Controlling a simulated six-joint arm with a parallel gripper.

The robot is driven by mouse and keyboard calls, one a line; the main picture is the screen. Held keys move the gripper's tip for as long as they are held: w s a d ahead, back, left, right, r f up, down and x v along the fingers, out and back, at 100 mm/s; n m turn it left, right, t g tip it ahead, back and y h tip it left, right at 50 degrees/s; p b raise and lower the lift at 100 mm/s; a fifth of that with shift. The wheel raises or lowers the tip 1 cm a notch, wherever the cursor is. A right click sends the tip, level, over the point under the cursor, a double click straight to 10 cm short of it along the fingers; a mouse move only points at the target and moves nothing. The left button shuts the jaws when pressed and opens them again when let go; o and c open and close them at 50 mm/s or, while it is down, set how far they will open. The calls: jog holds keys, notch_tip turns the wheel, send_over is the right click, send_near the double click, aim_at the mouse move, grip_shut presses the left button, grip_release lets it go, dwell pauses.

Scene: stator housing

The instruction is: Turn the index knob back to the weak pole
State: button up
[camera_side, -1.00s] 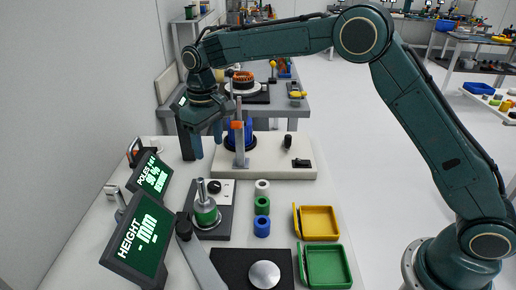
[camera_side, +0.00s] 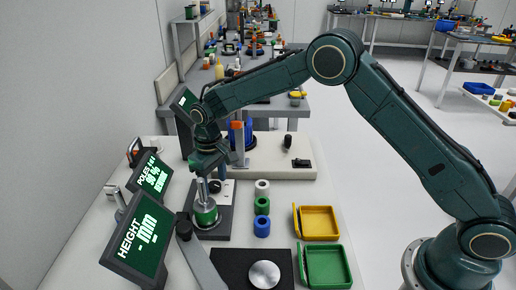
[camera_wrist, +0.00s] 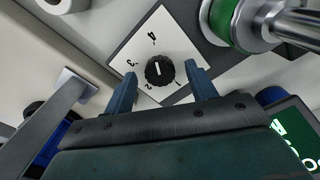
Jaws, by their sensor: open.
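The index knob (camera_wrist: 159,71) is black and round, on a white plate (camera_wrist: 152,48) marked 1 to 4. Its white pointer line stands roughly upright in the wrist view, with the 4 nearest its upper end. My gripper (camera_wrist: 161,75) is open, one finger on each side of the knob, with gaps between fingers and knob. I cannot tell whether the fingertips are down level with it.
A metal post with a green ring (camera_side: 205,214) stands close to the knob. White, green and blue rings (camera_side: 262,206) sit to its right. Yellow (camera_side: 320,222) and green (camera_side: 326,266) trays lie further right. Two tilted screens (camera_side: 139,237) stand left. The pole screen (camera_side: 152,177) is lit.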

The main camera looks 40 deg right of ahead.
jog(key=shift+f, duration=0.1)
jog(key=c, duration=1)
jog(key=shift+n, duration=0.5)
jog(key=n, duration=1.1)
jog(key=o, duration=1)
